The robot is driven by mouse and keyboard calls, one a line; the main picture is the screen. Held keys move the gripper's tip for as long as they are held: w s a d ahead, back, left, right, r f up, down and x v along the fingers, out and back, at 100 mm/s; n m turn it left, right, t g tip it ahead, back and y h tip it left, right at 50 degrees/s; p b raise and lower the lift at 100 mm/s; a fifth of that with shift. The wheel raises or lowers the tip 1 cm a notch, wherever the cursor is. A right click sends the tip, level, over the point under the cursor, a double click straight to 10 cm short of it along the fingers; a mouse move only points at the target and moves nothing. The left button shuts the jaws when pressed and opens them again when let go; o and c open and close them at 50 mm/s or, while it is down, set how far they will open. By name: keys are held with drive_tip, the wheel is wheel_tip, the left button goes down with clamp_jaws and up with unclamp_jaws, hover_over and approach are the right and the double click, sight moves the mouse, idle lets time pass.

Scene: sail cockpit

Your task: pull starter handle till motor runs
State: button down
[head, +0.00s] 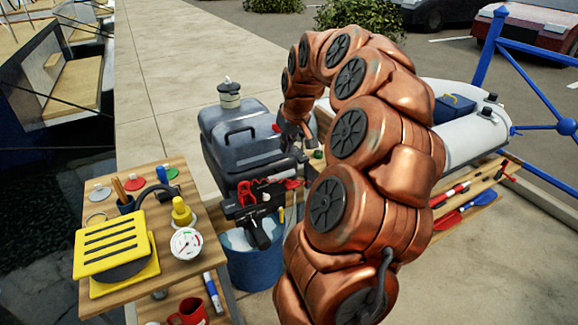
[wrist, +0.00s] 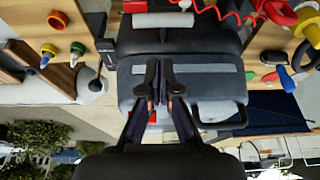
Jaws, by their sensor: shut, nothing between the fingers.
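The grey outboard motor (head: 240,135) stands in the middle of the head view, with a white and black knob-like piece (head: 229,92) above it. It also fills the middle of the wrist view (wrist: 212,88). My gripper (head: 304,142) is at the motor's right side, partly hidden by my copper arm. In the wrist view my gripper (wrist: 160,68) is shut and empty, its dark fingers in front of the motor's cowl. A small red part (wrist: 152,117) shows between the fingers; I cannot tell whether it is the starter handle. No handle is clearly recognisable.
A wooden side table (head: 160,180) at left holds a yellow slatted box (head: 110,243), a gauge (head: 186,243) and small items. A blue bucket (head: 252,268) and a red coiled cord (head: 292,184) are below and in front of the motor. A white inflatable tube (head: 462,125) lies right.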

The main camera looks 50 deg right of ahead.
sight(279, 173)
drive_tip(key=w+d+f, duration=0.1)
drive_tip(key=f, duration=0.2)
drive_tip(key=d+f+p, duration=0.1)
drive_tip(key=f, duration=0.2)
drive_tip(key=w+d+f+p, duration=0.1)
drive_tip(key=d+f, duration=0.1)
drive_tip(key=f, duration=0.2)
drive_tip(key=shift+w, duration=0.35)
drive_tip(key=shift+a, duration=0.1)
